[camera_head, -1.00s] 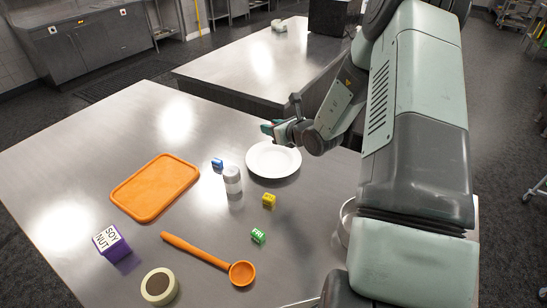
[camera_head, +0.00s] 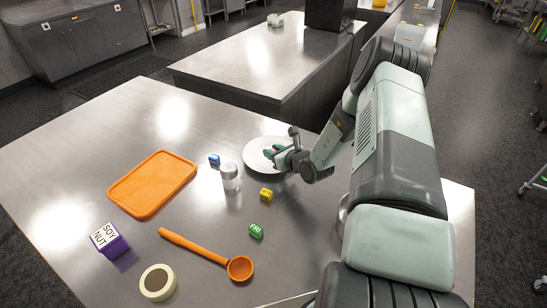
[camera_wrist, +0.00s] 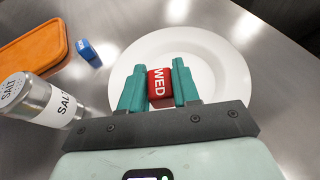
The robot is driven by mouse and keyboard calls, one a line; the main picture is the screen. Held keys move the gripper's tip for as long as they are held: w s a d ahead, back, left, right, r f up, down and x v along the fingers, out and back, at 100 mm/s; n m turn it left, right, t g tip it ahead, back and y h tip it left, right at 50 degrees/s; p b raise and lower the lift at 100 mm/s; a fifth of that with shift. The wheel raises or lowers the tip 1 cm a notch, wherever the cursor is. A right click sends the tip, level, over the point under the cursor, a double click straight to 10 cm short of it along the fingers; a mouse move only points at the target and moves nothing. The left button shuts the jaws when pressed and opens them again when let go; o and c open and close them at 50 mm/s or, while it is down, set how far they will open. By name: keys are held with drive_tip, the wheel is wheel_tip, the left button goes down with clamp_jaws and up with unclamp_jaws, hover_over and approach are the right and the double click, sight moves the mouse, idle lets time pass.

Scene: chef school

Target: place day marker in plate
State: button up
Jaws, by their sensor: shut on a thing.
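A red day marker (camera_wrist: 160,86) lettered "WED" is held between the teal fingers of my gripper (camera_wrist: 159,84). My gripper also shows in the head view (camera_head: 272,152), at the white plate (camera_head: 255,163). In the wrist view the marker and fingertips appear over the plate (camera_wrist: 205,60), in front of its near part. I cannot tell whether the marker touches the plate. In the head view the marker is mostly hidden by the fingers.
A salt shaker (camera_head: 231,176) stands left of the plate, close to my gripper's side. Blue (camera_head: 214,160), yellow (camera_head: 266,195) and green (camera_head: 256,231) blocks lie nearby. An orange board (camera_head: 152,184), an orange spoon (camera_head: 200,250), a tape roll (camera_head: 158,283) and a "SOY NUT" box (camera_head: 108,240) lie further off.

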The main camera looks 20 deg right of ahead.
drive_tip(key=shift+f, duration=1.3)
drive_tip(key=shift+f, duration=0.3)
drive_tip(key=o, duration=1)
drive_tip(key=shift+s+d+r, duration=0.15)
drive_tip(key=shift+s+r, duration=0.05)
drive_tip(key=shift+r, duration=0.25)
drive_tip(key=v, duration=1.1)
drive_tip(key=shift+s+r, duration=0.1)
drive_tip(key=shift+s, duration=0.1)
